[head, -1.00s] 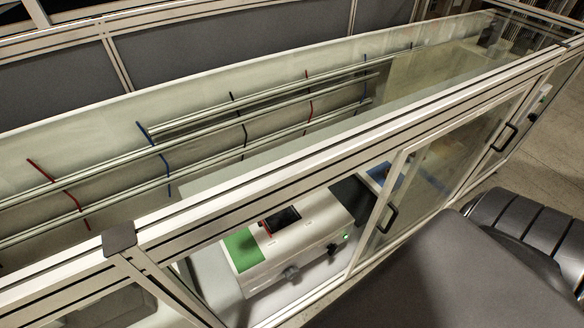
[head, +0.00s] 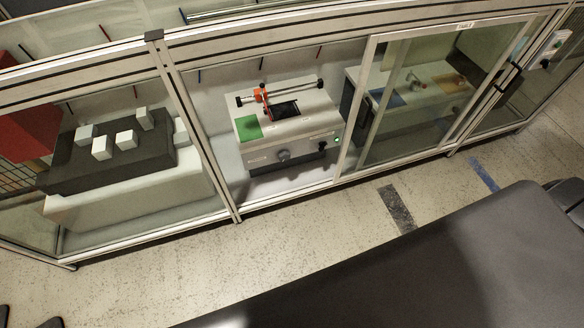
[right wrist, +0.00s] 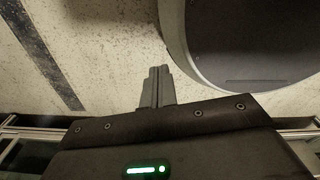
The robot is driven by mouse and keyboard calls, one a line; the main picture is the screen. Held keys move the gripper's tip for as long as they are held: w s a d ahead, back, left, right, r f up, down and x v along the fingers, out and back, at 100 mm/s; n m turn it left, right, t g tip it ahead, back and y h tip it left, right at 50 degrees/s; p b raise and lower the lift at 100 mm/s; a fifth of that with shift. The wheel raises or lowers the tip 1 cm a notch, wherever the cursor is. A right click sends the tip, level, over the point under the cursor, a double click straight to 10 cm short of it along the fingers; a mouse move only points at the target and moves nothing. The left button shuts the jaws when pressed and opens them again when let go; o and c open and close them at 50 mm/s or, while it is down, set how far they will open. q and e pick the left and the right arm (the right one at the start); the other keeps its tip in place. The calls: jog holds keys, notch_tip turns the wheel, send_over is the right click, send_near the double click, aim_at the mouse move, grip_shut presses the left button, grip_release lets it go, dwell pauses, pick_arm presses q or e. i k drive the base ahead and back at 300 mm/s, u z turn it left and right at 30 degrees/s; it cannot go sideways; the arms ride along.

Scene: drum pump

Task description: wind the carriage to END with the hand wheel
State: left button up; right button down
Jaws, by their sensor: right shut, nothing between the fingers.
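In the head view a pale machine (head: 300,112) stands inside the framed enclosure. On its top a red-orange carriage (head: 261,94) sits on a thin rail with dark ends, left of the rail's middle, beside a black plate (head: 283,110). A green patch (head: 248,128) lies at the top's left. The front face carries a grey round knob (head: 283,156), a dark knob and a green light; which part is the hand wheel I cannot tell. END lettering is not readable. My right gripper (right wrist: 156,86) is shut and empty above the floor in the right wrist view, away from the machine. My left gripper is out of view.
A sliding glass door (head: 435,95) with a dark handle covers the bay on the right. A frame post (head: 200,125) stands left of the machine. Grey blocks on a dark slab (head: 110,160) fill the left bay. The floor (head: 300,235) in front is clear, with dark and blue marks.

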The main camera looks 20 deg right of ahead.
aim_at(283, 156)
jog(key=z, duration=0.45)
jog(key=i, duration=0.7)
jog(key=z, duration=2.65)
jog(key=i, duration=2.1)
jog(key=u, duration=3.05)
